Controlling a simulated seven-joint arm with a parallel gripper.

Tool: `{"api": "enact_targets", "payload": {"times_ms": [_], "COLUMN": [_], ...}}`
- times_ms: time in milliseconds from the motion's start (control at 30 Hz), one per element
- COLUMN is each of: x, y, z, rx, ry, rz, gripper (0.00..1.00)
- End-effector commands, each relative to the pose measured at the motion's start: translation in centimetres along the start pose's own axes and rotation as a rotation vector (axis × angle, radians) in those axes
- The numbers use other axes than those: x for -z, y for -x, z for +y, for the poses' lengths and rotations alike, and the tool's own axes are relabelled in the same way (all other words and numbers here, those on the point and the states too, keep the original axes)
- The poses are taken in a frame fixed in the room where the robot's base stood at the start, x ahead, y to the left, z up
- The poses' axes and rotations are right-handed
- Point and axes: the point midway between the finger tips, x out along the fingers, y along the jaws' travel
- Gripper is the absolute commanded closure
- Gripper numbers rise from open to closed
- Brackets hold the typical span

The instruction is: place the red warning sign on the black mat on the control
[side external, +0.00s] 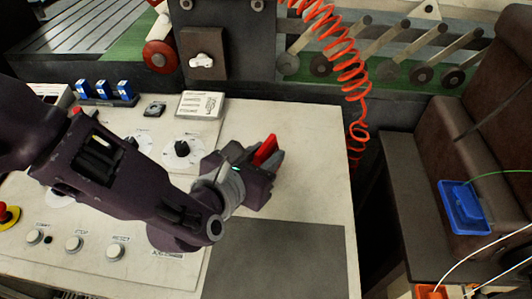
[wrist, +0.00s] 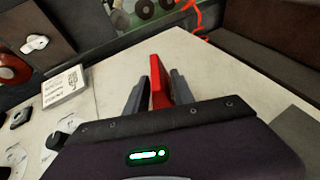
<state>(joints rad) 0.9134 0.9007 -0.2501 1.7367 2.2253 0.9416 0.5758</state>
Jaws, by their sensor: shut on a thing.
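The red warning sign (side external: 265,149) is held in my gripper (side external: 273,158) above the right part of the control panel top. In the wrist view the sign (wrist: 158,82) stands edge-on between the two grey fingers of my gripper (wrist: 158,92), so its face cannot be read. The black mat (side external: 275,262) lies flat on the panel's front right, nearer the camera than my gripper, and looks bare. A corner of the mat also shows at the right of the wrist view (wrist: 298,128).
The control panel (side external: 315,180) carries knobs, a row of buttons (side external: 74,243), blue switches (side external: 102,89) and a white card (side external: 201,105). A coiled red hose (side external: 350,75) hangs at the panel's back right. A brown seat (side external: 475,130) with a blue object (side external: 462,207) stands to the right.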

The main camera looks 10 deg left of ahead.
Motion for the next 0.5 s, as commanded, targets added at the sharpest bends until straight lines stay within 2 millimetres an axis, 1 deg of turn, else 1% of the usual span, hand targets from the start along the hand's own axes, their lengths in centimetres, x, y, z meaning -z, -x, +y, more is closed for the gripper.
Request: {"api": "enact_targets", "payload": {"times_ms": [33, 200, 300, 333, 367, 400, 433, 500], "x": [0.28, 0.16, 0.41, 0.41, 0.39, 0.38, 0.38, 0.38], "y": [-0.13, -0.10, -0.19, -0.19, -0.19, -0.18, -0.18, -0.18], "z": [0.03, 0.03, 0.03, 0.03, 0.03, 0.03, 0.03, 0.03], "rx": [-0.001, -0.001, -0.001, -0.001, -0.001, -0.001, -0.001, -0.001], "ry": [0.000, 0.001, 0.001, 0.001, 0.001, 0.001, 0.001, 0.001], "rz": [-0.001, -0.002, -0.002, -0.002, -0.002, -0.002, -0.002, -0.002], "gripper": [1.00, 1.00, 1.00, 0.67, 0.61, 0.53, 0.49, 0.49]}}
